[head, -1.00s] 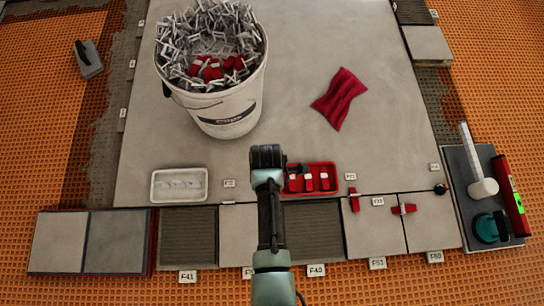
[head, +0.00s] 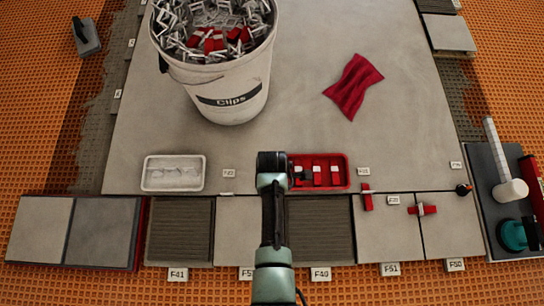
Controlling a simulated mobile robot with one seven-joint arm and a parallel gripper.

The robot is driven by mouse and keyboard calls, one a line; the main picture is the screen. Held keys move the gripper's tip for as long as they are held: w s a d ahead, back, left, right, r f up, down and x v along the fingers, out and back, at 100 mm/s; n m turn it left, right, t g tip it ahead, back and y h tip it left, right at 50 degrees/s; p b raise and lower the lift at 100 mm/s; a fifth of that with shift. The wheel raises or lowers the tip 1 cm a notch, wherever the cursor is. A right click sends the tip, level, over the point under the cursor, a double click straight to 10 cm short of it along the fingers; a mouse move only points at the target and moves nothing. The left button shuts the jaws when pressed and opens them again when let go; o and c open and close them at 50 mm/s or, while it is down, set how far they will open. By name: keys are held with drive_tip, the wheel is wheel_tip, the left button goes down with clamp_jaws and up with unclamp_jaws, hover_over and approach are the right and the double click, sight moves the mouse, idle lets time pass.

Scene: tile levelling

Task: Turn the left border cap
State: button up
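Red caps sit along the tile joints at the front edge of the large slab. The left one (head: 367,197) stands lengthwise across the border line. Another red cap (head: 422,209) lies crosswise on the joint between two front tiles, and a small dark knob with some red (head: 463,190) sits farther right on the border line. My gripper (head: 302,176) appears as a small dark shape beside the wrist, over the left end of the red tray, left of and apart from the left cap. Its fingers are too small and dark to read.
The red tray (head: 334,185) holds several red caps. A white tray (head: 173,186) lies left of my arm. A bucket of clips (head: 231,99) and a red cloth (head: 353,87) are on the slab (head: 310,125). A board at right (head: 484,180) carries tools.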

drive_tip(key=shift+f, duration=0.4)
clamp_jaws()
